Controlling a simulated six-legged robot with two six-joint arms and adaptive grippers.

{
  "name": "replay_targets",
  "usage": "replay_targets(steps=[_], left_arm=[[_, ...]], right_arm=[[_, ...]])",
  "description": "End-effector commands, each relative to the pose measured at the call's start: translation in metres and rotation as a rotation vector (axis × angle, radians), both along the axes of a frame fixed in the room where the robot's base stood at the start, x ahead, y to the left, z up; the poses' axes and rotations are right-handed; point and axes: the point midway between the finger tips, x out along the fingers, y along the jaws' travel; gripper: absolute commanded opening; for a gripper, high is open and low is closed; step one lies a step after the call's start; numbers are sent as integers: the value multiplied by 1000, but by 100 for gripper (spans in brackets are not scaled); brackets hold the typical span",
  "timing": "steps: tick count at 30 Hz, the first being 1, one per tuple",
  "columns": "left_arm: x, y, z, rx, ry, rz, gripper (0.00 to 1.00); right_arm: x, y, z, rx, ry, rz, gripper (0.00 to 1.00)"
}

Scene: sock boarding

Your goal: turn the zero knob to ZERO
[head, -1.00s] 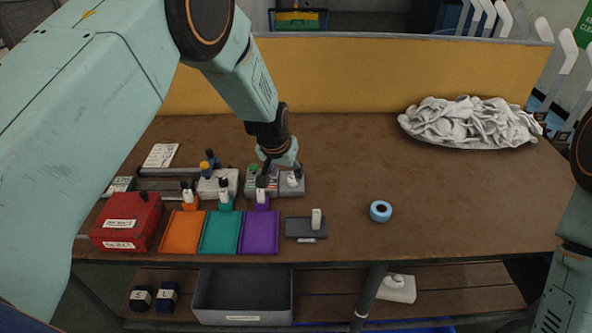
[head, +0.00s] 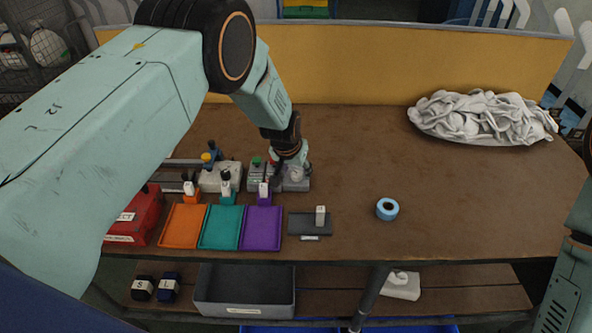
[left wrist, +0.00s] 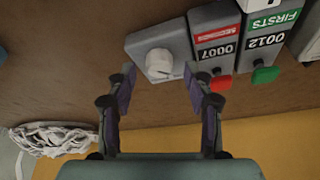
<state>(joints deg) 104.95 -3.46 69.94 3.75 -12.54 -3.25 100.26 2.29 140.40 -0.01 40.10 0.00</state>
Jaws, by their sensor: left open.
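The white round zero knob (left wrist: 159,63) sits on a grey box (left wrist: 136,45) beside two counters in the left wrist view. It also shows in the head view (head: 297,174), partly covered by my gripper. My left gripper (left wrist: 160,82) is open, with its two purple-padded fingers apart and empty. In the wrist view the knob lies between and just beyond the fingertips; I cannot tell whether they touch it. In the head view the left gripper (head: 292,174) is down at the knob. My right gripper is not in view.
Beside the knob are a red counter (left wrist: 216,38) reading 0007 and a green one (left wrist: 264,42) reading 0012, with buttons. Orange (head: 182,226), teal (head: 220,230) and purple (head: 262,230) trays lie in front. A sock pile (head: 482,117) is at back right. The right tabletop is mostly clear.

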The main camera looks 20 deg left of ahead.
Motion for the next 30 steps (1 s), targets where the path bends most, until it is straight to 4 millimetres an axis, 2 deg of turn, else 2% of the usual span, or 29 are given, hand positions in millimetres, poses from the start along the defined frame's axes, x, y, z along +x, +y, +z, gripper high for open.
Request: replay_targets(steps=[3,13,30], left_arm=[[3,0,-7,0,0,1,52],[7,0,-8,0,-1,1,51],[6,0,-8,0,1,0,3]], right_arm=[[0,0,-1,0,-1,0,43],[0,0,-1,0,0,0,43],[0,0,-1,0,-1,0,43]])
